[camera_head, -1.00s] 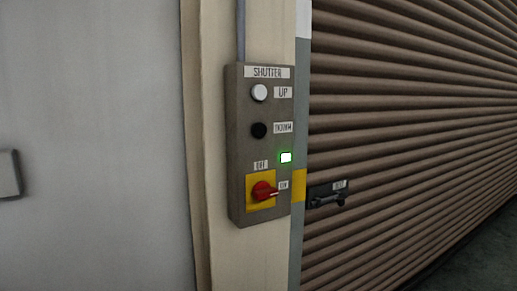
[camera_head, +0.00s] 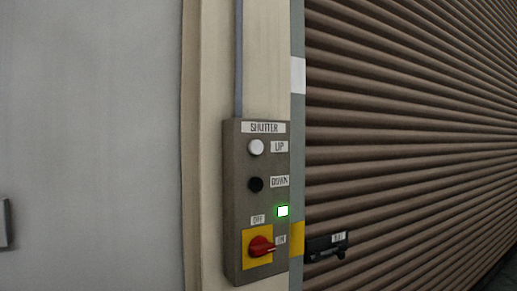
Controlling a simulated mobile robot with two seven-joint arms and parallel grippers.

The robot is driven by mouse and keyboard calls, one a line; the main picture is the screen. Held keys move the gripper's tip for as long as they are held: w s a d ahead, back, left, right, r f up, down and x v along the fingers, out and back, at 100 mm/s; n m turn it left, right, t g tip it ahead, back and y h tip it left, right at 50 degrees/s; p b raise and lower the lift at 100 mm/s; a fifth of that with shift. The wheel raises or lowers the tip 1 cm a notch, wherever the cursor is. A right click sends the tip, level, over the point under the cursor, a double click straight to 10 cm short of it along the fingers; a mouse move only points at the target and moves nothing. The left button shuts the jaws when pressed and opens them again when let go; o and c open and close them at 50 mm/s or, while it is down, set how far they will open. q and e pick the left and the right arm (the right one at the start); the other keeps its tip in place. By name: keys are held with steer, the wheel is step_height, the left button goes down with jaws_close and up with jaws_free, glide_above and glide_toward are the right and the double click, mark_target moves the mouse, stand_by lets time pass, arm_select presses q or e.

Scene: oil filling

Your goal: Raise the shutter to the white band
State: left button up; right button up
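The brown slatted shutter (camera_head: 400,130) fills the right side of the view, and its slats reach down to the floor at the lower right. A grey control box (camera_head: 237,200) labelled SHUTTER is on the post to its left. It has a white UP button (camera_head: 256,147), a black DOWN button (camera_head: 256,184), a lit green lamp (camera_head: 282,211) and a red rotary switch (camera_head: 261,247) pointing toward ON. The white band (camera_head: 298,75) is on the grey guide rail, above the box's top edge. A yellow band (camera_head: 297,238) is lower on the rail. Neither gripper shows.
A dark latch with a handle (camera_head: 328,247) is on the shutter's left edge beside the yellow band. A grey wall (camera_head: 90,130) is at left, with a small grey fixture (camera_head: 4,223) at the picture's edge. Dark floor (camera_head: 500,275) shows at the lower right.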

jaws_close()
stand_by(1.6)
